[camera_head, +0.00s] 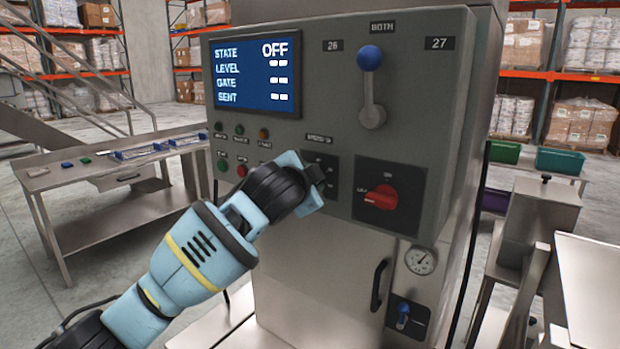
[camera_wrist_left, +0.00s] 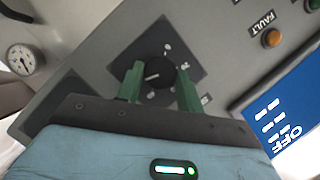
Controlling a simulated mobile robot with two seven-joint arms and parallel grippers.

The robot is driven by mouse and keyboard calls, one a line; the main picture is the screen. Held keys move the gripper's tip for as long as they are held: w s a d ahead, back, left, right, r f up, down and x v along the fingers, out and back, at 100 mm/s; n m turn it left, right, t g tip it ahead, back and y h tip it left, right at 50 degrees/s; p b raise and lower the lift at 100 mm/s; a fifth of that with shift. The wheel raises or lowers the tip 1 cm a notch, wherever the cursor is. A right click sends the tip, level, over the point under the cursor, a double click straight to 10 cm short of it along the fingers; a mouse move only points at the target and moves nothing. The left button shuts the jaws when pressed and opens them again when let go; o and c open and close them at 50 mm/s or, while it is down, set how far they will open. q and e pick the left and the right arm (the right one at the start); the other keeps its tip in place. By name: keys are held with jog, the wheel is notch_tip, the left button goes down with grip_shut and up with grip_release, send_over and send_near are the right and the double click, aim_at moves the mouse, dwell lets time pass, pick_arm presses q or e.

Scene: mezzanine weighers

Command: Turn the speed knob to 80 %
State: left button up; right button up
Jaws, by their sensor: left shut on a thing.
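The speed knob (camera_wrist_left: 157,73) is a round black knob with a white pointer mark, on a dark plate with white scale marks, in the left wrist view. My left gripper (camera_wrist_left: 161,82) has its green fingers on either side of the knob and is shut on it. In the head view my left gripper (camera_head: 316,181) is at the dark speed plate (camera_head: 332,163) on the grey panel and hides the knob. The scale figures are too small to read. My right gripper is in neither view.
The display (camera_head: 256,75) reads STATE OFF. A red rotary switch (camera_head: 381,197) is right of the speed plate, and a blue-knobbed lever (camera_head: 370,85) is above. Push buttons and lamps are left of the plate. A gauge (camera_head: 420,261) sits lower on the cabinet.

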pick_arm(q)
jog(key=shift+r+m+t, duration=0.15)
jog(key=shift+m+t, duration=0.15)
jog(key=shift+m, duration=0.1)
dwell(0.4)
jog(key=o, duration=1)
jog(key=shift+v, duration=3.9)
jog(key=shift+d, duration=0.15)
